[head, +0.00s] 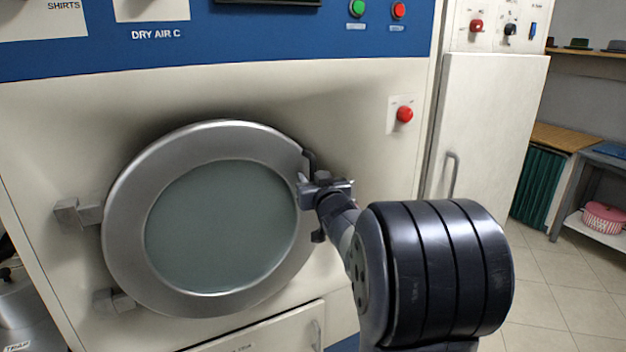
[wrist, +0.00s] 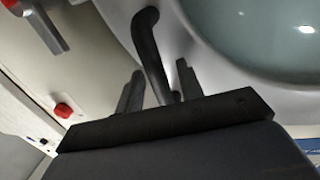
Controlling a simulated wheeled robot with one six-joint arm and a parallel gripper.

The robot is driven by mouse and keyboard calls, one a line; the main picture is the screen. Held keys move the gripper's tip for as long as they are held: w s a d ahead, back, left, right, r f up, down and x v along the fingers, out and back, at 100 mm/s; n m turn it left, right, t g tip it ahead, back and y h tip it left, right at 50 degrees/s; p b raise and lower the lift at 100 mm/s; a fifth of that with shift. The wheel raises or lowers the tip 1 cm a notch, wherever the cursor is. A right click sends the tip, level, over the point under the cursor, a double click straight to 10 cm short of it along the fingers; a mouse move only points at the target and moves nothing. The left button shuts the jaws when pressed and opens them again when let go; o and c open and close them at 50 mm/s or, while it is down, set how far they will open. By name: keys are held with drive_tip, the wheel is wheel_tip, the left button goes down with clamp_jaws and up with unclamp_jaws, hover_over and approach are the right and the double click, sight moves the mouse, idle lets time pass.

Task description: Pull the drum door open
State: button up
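The round drum door (head: 125,225) is a grey metal ring around a tinted glass window, with hinges (head: 78,212) on its left. It looks closed against the white machine front. A dark bar handle (head: 309,160) sits at the door's right edge; its lower part is hidden behind my gripper in the head view. My gripper (head: 304,185) is at this handle. In the wrist view the handle (wrist: 150,50) runs down between the two fingers of my gripper (wrist: 157,85). The fingers stand apart with a visible gap around the handle, so it is open.
A red button (head: 404,114) is on the panel to the right of the door. A white cabinet door with a handle (head: 453,175) stands further right. A lower panel (head: 270,335) lies below the drum door. Tiled floor (head: 550,275) shows free at the right.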

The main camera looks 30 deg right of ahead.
drive_tip(key=shift+c, duration=0.5)
clamp_jaws()
drive_tip(key=shift+s, duration=0.15)
